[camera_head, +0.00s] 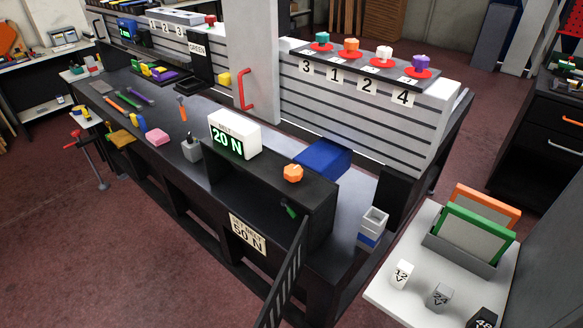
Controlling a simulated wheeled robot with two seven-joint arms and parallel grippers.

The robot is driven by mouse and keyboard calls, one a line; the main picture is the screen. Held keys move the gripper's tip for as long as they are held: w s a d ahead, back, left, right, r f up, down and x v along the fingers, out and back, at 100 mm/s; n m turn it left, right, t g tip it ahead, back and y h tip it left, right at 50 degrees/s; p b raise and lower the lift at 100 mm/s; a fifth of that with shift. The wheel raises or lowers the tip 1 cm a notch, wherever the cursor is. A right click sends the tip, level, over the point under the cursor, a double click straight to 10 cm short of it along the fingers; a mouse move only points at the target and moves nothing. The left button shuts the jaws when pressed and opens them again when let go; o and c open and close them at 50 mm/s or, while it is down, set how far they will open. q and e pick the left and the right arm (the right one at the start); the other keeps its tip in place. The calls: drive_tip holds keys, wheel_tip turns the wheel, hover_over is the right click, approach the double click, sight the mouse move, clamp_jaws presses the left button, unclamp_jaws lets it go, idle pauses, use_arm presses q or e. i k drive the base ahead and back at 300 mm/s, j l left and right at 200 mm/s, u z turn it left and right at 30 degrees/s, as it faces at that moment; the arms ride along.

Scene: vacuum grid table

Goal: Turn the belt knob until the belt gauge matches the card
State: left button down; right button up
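The belt gauge (234,135) is a white box on the long bench. Its green digits read 20 N. The card (247,234) hangs on the bench's front face below the gauge and reads 50 N, with small text above that looks like "SET BELT". An orange faceted knob (293,172), which looks like the belt knob, sits on top of a black housing (262,180) to the right of the gauge. It carries no readable label. Neither of my grippers shows in the head view.
A small green piece (288,210) is on the housing's front. A slanted dark grille (285,275) stands before it. A blue block (323,157) lies behind the knob. Several coloured knobs stand on a numbered shelf (365,68). A white side table (420,291) holds marked weights and framed panels.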

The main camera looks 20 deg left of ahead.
sight(293, 173)
drive_tip(key=k+j, duration=0.15)
drive_tip(key=j, duration=0.15)
drive_tip(key=k+j+u, duration=0.2)
drive_tip(key=j, duration=0.35)
drive_tip(key=k+j, duration=0.2)
drive_tip(key=j, duration=0.15)
